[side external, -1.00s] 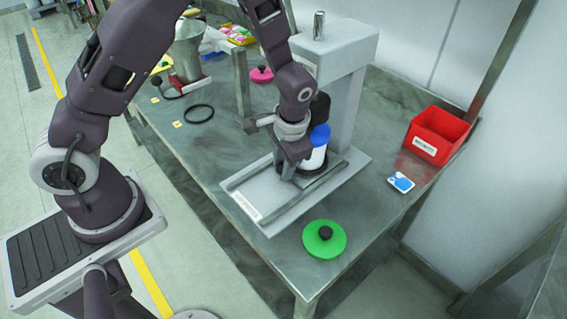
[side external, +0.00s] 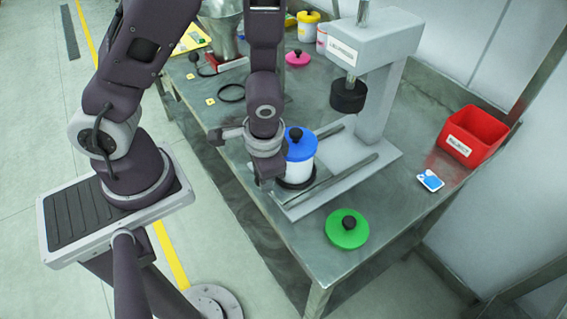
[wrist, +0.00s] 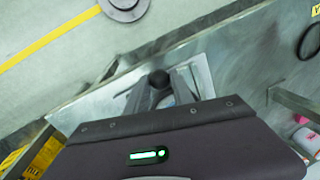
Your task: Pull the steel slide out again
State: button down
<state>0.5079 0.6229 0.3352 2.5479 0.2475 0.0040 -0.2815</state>
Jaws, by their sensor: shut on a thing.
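The white jar with a blue lid (side external: 300,150) and black knob stands upright on a dark round base (side external: 298,184), over the grey tray between the rails (side external: 345,175). It is out in front of the press, clear of the black press head (side external: 348,97). My gripper (side external: 266,183) is low at the jar's left side, shut on the steel slide. Its grip is mostly hidden by the hand and jar. In the wrist view, a black knob (wrist: 160,78) with a bit of blue below it partly covers the grey fingers (wrist: 188,86).
A green lid (side external: 347,230) lies on the steel table at the front. A red bin (side external: 473,136) and a blue-white card (side external: 430,180) are at the right. A black ring (side external: 231,92), a pink lid (side external: 298,58) and a metal funnel (side external: 222,35) are behind.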

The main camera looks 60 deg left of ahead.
jog(key=shift+s, duration=0.3)
jog(key=c, duration=1.1)
grip_release()
notch_tip(320, 180, up, 7)
jog(key=d, duration=0.1)
jog(key=shift+d, duration=0.15)
jog(key=shift+r, duration=0.1)
jog(key=s+a+r+n+t+h, duration=0.1)
jog(key=s+r+t, duration=0.1)
jog(key=r, duration=0.7)
jog(key=s+a+r+n+t+h, duration=0.1)
jog(key=s+r+t, duration=0.2)
jog(key=r, duration=0.7)
jog(key=shift+s, duration=0.8)
